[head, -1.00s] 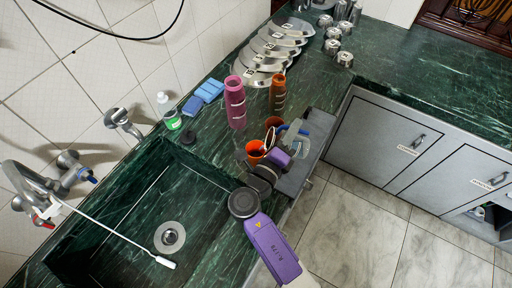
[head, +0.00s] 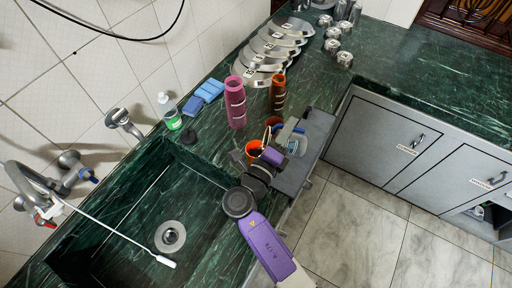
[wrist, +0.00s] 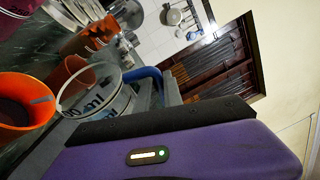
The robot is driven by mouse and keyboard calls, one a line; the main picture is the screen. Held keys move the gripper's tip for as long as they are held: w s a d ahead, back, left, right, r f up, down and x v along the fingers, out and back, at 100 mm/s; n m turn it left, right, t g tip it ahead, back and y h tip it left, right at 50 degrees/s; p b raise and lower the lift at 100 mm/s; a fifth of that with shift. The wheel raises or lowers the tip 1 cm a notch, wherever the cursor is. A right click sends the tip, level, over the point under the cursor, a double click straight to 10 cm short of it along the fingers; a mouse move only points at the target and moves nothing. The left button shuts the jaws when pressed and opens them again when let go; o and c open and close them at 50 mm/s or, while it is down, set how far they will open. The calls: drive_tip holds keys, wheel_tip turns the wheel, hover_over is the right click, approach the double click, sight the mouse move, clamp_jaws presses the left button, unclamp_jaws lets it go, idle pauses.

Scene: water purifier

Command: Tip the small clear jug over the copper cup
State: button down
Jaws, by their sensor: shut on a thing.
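The small clear jug (wrist: 110,98) has a blue handle and dark markings. My gripper (head: 284,136) is shut on its blue handle (wrist: 147,73). In the head view the jug (head: 299,146) is partly hidden behind my gripper, near the counter's front edge. I cannot tell its exact tilt. The copper cup (wrist: 70,76) is brownish and stands just beyond the jug's rim in the wrist view. In the head view only a little of the copper cup (head: 274,121) shows, behind my gripper. I see no liquid leaving the jug.
A bright orange cup (wrist: 22,108) with a dark inside stands close beside the jug. A pink tumbler (head: 235,102) and a copper-coloured tumbler (head: 278,93) stand behind. The sink (head: 150,205) is at left. Metal plates (head: 268,55) lie at the back.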

drive_tip(key=shift+w+a+r+n+t, duration=0.15)
drive_tip(key=shift+a+r+n, duration=0.1)
drive_tip(key=shift+a+n, duration=0.25)
drive_tip(key=shift+w+a+r+n+t, duration=0.1)
drive_tip(key=shift+a+r+n+t, duration=0.15)
drive_tip(key=shift+a, duration=0.35)
idle(0.4)
